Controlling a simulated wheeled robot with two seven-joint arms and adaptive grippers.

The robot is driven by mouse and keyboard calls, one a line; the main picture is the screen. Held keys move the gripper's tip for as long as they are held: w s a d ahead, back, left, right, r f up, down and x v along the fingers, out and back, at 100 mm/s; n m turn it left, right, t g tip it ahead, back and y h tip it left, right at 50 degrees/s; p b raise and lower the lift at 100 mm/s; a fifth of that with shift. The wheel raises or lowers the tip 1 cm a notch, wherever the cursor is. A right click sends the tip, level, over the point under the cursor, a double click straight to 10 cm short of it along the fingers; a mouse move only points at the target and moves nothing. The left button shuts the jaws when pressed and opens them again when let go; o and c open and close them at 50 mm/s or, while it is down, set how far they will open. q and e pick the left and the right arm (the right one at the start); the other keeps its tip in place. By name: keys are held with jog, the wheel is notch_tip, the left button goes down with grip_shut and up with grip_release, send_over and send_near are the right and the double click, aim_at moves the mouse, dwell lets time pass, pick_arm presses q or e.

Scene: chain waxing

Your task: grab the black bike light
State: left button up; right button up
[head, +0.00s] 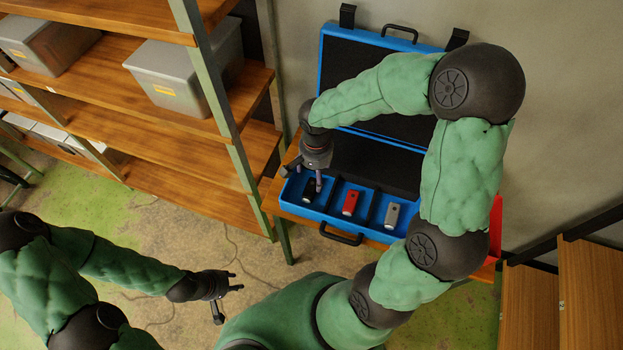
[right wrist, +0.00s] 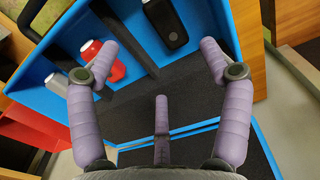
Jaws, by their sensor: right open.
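The black bike light (head: 309,192) lies in the left compartment of the blue case (head: 330,217), partly hidden by my right gripper in the head view. In the right wrist view the black light (right wrist: 166,24) lies beyond the fingertips, near the top. My right gripper (head: 308,180) is over that compartment, pointing down. In the right wrist view the right gripper (right wrist: 158,52) has its purple fingers spread with nothing between them. My left gripper (head: 230,294) is away from the case at lower left, with its fingers apart and empty.
A red light (head: 351,201) and a grey light (head: 392,214) lie in the neighbouring compartments. The case's lid (head: 345,55) is open behind. A wooden shelf (head: 170,120) with grey bins stands to the left. The floor by my left gripper is mostly clear.

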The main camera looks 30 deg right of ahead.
aim_at(313, 189)
jog(key=f, duration=0.2)
jog(key=f+b, duration=0.1)
jog(key=f, duration=0.1)
jog(key=shift+s+a, duration=0.2)
jog(key=shift+s, duration=0.1)
jog(key=shift+w+f, duration=0.15)
jog(key=shift+f, duration=0.3)
jog(key=shift+w+f+b, duration=0.15)
jog(key=shift+f+b, duration=0.4)
jog(key=shift+f, duration=0.75)
jog(key=shift+w+f+b, duration=0.1)
jog(key=shift+f+b, duration=0.4)
jog(key=shift+f, duration=0.75)
jog(key=c, duration=1.3)
